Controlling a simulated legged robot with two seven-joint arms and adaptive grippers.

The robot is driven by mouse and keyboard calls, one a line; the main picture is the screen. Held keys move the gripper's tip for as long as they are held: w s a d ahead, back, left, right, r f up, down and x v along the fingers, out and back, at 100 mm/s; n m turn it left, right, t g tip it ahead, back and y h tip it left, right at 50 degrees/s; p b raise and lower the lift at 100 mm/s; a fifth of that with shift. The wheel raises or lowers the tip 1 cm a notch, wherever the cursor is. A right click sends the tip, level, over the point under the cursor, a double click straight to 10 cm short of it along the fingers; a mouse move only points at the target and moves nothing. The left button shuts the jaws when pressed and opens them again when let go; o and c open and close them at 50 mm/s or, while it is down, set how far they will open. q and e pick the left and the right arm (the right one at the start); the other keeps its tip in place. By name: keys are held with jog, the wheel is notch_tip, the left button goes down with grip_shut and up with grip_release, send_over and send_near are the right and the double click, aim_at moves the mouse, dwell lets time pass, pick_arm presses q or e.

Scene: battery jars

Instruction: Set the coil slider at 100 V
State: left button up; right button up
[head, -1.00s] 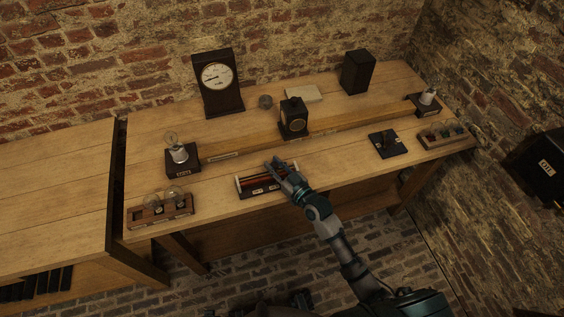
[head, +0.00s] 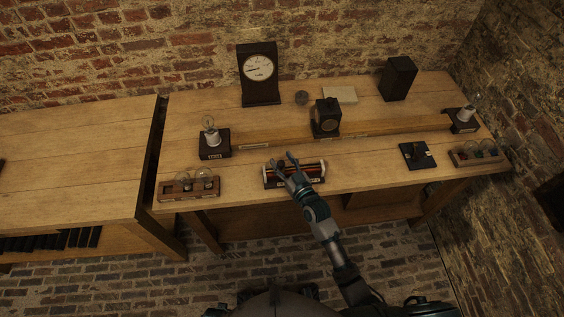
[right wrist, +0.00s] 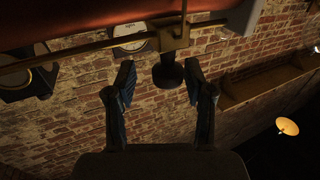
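The coil (head: 312,171), a reddish cylinder on a dark base, lies near the bench's front edge. In the right wrist view the coil (right wrist: 75,20) crosses the top, with a brass rod (right wrist: 95,45) and a brass slider with a dark knob (right wrist: 168,72). My right gripper (head: 287,160) is over the coil, a little left of its middle, and hides part of it. In the right wrist view my right gripper (right wrist: 158,82) is open, its fingers apart on both sides of the knob. A dial meter (head: 258,68) stands behind; its reading is too small to tell. My left gripper is not in view.
A switch block (head: 417,156) and another rack (head: 477,154) are at the right. Bench top between coil and switch is clear.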

jog(key=shift+s+a+f, duration=0.15)
jog(key=shift+s+a, duration=0.05)
jog(key=shift+s, duration=0.4)
jog(key=v, duration=1.1)
jog(key=shift+d, duration=0.2)
jog(key=shift+w, duration=0.15)
jog(key=shift+d, duration=0.1)
